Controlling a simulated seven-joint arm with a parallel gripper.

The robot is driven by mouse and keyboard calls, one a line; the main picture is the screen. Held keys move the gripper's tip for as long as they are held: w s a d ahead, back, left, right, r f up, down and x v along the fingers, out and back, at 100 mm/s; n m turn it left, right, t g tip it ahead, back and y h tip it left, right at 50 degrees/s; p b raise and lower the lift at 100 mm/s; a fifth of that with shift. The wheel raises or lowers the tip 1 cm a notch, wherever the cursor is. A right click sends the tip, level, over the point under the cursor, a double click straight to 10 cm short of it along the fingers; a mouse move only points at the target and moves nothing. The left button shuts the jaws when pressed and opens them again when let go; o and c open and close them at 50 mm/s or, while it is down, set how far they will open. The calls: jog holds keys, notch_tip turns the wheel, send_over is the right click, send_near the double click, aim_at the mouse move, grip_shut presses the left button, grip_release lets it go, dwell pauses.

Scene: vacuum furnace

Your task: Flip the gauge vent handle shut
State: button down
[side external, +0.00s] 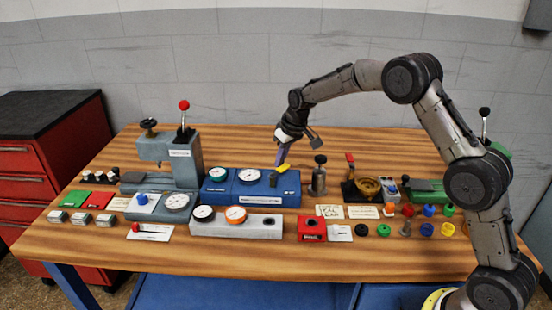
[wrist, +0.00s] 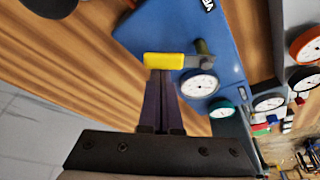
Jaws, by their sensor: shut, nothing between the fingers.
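The vent handle is a yellow grip (side external: 282,168) at the back right of the blue gauge unit (side external: 262,201). In the wrist view the yellow handle (wrist: 164,60) lies crosswise, joined at its right end to a grey lever and a dark post on the blue unit (wrist: 220,30). My gripper (side external: 279,163) points down beside the handle. Its fingers are shut and empty, and in the wrist view the fingertips (wrist: 160,73) meet the handle's near edge in the picture. I cannot tell whether they touch it.
A grey press (side external: 182,165) with a red-knobbed lever stands left of the blue unit. A grey gauge block (side external: 265,225) lies in front. The table behind the blue unit is clear.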

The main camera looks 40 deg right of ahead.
jog(key=s+m+h, duration=0.1)
jog(key=m, duration=0.2)
jog(key=shift+s+d, duration=0.15)
jog(key=shift+s, duration=0.05)
jog(key=s+m, duration=0.1)
jog(key=m, duration=0.1)
jog(key=s+m+h, duration=0.1)
jog(key=m, duration=0.1)
jog(key=shift+g, duration=0.3)
jog(key=shift+s, duration=0.35)
jog(key=shift+s+a, duration=0.2)
jog(key=shift+a, duration=0.1)
jog(key=shift+w+d, duration=0.3)
jog(key=shift+d, duration=0.05)
jog(key=shift+w+d+r, duration=0.2)
jog(key=shift+w+d, duration=0.35)
jog(key=shift+w, duration=0.05)
jog(key=shift+w+d+r, duration=0.2)
jog(key=shift+w+d, duration=0.3)
jog(key=shift+w, duration=0.05)
jog(key=a+v, duration=0.1)
jog(key=v, duration=0.8)
jog(key=shift+r, duration=0.15)
